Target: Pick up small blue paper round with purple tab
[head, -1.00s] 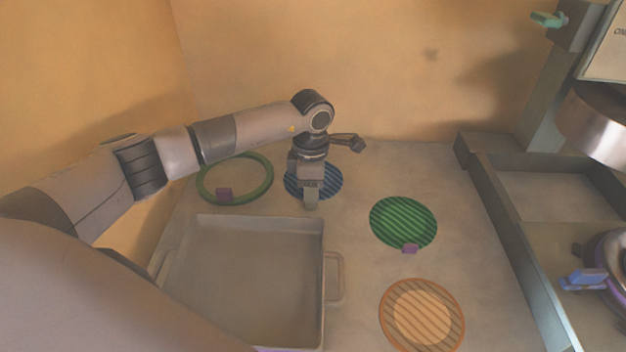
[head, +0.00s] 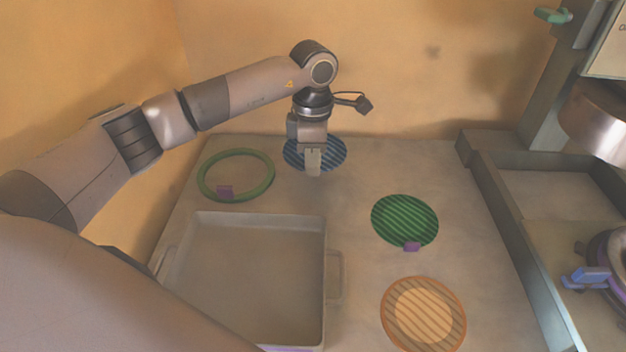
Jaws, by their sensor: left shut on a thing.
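The small blue striped paper round (head: 331,153) shows in the head view at the back of the counter, partly hidden behind my left gripper. My left gripper (head: 313,170) points down at the round's near edge. It is shut on the blue round, which seems raised off the counter. The purple tab is hidden by the fingers. My right gripper is not in view.
A green ring with a purple tab (head: 205,188) lies at left, a green striped round (head: 404,220) at right, and an orange round (head: 452,325) in front. An empty handled tray (head: 325,280) stands at front left. A metal press (head: 592,125) stands at right.

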